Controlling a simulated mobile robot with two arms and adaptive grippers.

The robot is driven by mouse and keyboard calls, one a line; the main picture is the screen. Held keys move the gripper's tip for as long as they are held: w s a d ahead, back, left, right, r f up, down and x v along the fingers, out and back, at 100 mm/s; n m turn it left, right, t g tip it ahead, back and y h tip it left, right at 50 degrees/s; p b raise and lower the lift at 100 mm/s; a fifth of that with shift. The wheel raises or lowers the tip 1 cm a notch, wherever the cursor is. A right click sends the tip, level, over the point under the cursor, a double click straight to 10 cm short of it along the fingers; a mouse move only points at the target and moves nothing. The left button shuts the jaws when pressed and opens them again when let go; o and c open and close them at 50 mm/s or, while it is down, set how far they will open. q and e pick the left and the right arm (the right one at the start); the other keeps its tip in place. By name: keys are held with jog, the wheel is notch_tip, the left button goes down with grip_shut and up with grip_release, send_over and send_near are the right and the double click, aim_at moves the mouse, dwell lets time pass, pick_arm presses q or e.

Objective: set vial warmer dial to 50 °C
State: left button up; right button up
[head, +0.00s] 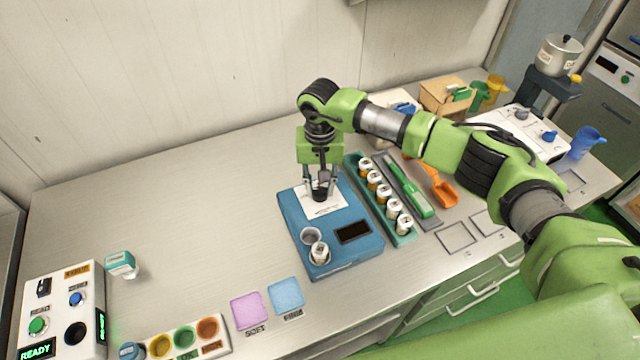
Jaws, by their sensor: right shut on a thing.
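The vial warmer is a blue box (362,252) on the steel counter, with a white dial plate (326,209) at its back and a dark display (353,231) at its front right. My right gripper (319,188) reaches down from above and is shut on the dark dial (319,194) on that plate. The gripper hides part of the dial, and I cannot read its setting. A white-capped vial (319,253) stands in one front well; the well (310,236) behind it looks empty. My left gripper is not in view.
A teal rack (406,239) of several capped vials stands close right of the warmer, then a green brush (411,190) and an orange scoop (444,190). Pink (249,310) and blue (286,295) squares lie in front. The counter to the left is mostly clear.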

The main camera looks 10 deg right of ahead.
jog(key=shift+f+m+b, duration=0.15)
jog(key=shift+m+b, duration=0.15)
jog(key=shift+b, duration=0.4)
jog(key=m+b, duration=0.8)
jog(key=b, duration=0.2)
jog(key=m+b, duration=0.3)
jog(key=m, duration=0.1)
jog(key=shift+m+b, duration=0.4)
jog(key=shift+r+m+b, duration=0.2)
jog(key=shift+m+b, duration=0.9)
jog(key=shift+m, duration=1)
jog(key=shift+r, duration=0.1)
jog(key=o, duration=1.1)
jog(key=shift+c, duration=0.2)
jog(key=shift+o, duration=0.2)
